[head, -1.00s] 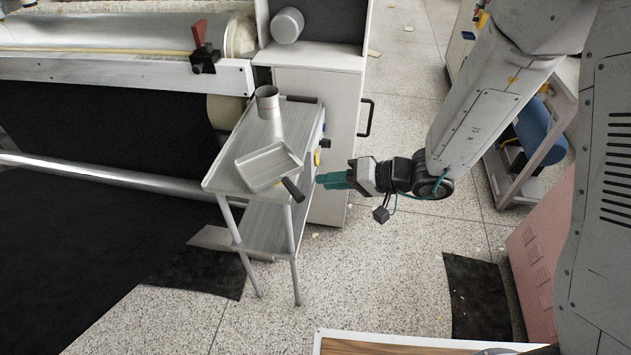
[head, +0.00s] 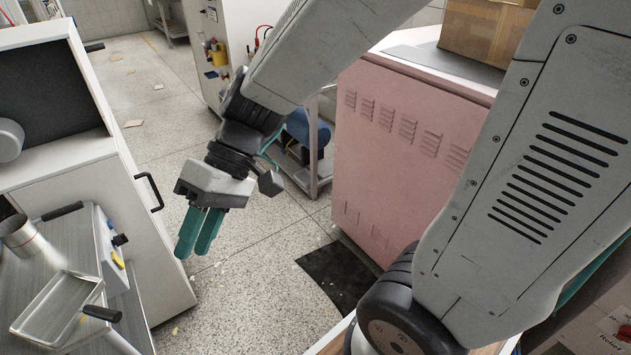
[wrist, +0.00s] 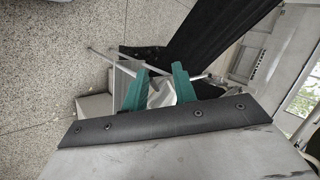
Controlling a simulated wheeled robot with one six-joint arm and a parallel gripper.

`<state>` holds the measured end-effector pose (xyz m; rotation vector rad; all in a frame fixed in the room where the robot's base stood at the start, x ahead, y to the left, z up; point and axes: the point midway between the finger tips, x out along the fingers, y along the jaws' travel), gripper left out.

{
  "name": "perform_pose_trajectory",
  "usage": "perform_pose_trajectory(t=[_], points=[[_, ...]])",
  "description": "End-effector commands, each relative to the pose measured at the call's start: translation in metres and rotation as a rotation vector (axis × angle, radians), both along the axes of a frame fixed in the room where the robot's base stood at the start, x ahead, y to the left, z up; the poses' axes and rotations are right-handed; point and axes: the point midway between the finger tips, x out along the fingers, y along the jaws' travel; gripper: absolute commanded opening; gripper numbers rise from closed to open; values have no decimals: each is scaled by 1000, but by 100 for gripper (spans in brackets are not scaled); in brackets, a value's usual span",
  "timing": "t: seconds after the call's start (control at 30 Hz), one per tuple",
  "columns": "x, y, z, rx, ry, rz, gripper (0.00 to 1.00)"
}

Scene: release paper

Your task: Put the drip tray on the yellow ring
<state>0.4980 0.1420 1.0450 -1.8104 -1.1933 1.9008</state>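The drip tray appears to be the shallow rectangular metal tray (head: 58,306) with a black handle (head: 101,313). It lies on top of the grey metal cart (head: 72,253) at the lower left of the head view. My gripper (head: 195,248) hangs in the air to the right of the cart, its teal fingers pointing down, apart from the tray. In the wrist view the fingers (wrist: 158,86) stand apart with a gap between them, and nothing is clearly held. I cannot make out a yellow ring; only a small yellow part (head: 117,259) shows on the cart's side.
A metal cup (head: 24,238) stands on the cart behind the tray. A white cabinet (head: 100,190) with a black handle is beside the cart. A pink cabinet (head: 390,150) stands to the right, with a cardboard box (head: 487,30) on top. Open speckled floor (head: 260,280) lies between.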

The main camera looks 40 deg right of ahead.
Motion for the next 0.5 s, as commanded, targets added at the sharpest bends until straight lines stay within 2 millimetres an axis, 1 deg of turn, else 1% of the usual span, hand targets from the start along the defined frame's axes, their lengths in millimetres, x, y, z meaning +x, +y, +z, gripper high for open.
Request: perform_pose_trajectory(t=[0.03, 0.07, 0.1, 0.17, 0.2, 0.3, 0.4, 0.5], points=[[-11, -17, 9, -75, -16, -12, 28], [-17, -28, 13, -128, -18, -26, 28], [-25, -43, 17, -200, -24, -49, 28], [-37, -66, 23, -308, -37, -96, 28], [-44, -82, 26, -378, -48, -134, 28], [-58, -118, 36, -537, -82, -242, 28], [-68, -146, 45, -655, -117, -344, 28], [-75, -165, 51, -728, -140, -418, 28]])
